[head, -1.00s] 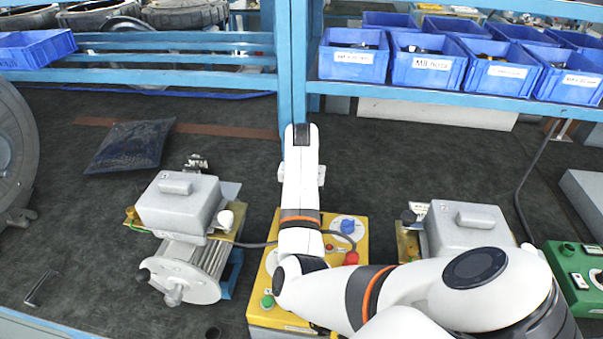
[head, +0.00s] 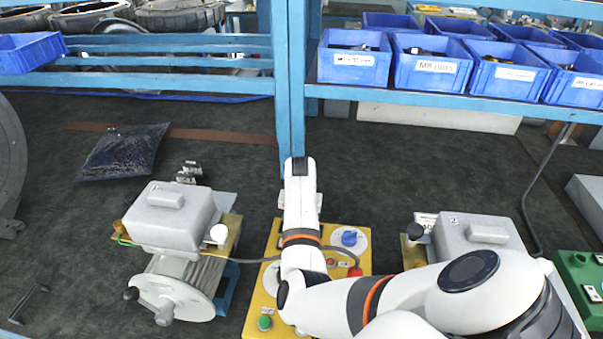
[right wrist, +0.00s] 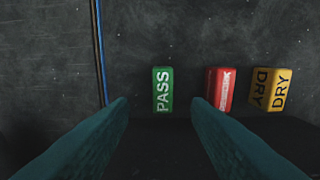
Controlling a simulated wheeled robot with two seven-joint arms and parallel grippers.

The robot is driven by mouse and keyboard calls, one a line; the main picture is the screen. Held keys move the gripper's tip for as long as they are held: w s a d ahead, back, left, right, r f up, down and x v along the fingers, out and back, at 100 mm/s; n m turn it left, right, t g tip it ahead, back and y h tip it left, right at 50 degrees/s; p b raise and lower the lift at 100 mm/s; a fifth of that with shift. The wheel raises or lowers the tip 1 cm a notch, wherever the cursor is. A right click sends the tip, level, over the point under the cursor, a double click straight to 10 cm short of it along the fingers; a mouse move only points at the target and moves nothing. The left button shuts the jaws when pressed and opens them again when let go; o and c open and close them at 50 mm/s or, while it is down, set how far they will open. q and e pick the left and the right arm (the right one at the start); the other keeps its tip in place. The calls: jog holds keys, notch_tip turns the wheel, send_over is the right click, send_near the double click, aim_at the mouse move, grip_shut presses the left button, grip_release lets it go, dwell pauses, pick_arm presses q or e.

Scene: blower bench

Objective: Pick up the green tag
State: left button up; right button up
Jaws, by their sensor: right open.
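The green tag (right wrist: 162,90), a small block marked PASS, lies on the dark surface in the right wrist view. My right gripper (right wrist: 160,103) is open, with one teal finger on each side of the tag in that picture. Nothing shows between the fingers but the tag and dark surface; I cannot tell how far above it they are. A red tag (right wrist: 219,88) and a yellow tag (right wrist: 272,90) marked DRY lie to its right. In the head view my right arm covers the middle and hides the tags and the right gripper. My left gripper is not in view.
A grey motor unit (head: 172,215) stands left of a yellow control box (head: 350,242); another grey unit (head: 478,232) stands right. A blue shelf post (head: 290,100) rises behind my arm. Blue bins (head: 433,70) line the shelf. A dark bag (head: 123,152) lies at left.

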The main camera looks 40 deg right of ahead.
jog(key=f, duration=0.4)
jog(key=shift+s+f, duration=0.2)
jog(key=shift+f, duration=0.1)
jog(key=shift+c, duration=0.2)
grip_shut()
jog(key=shift+r, duration=0.1)
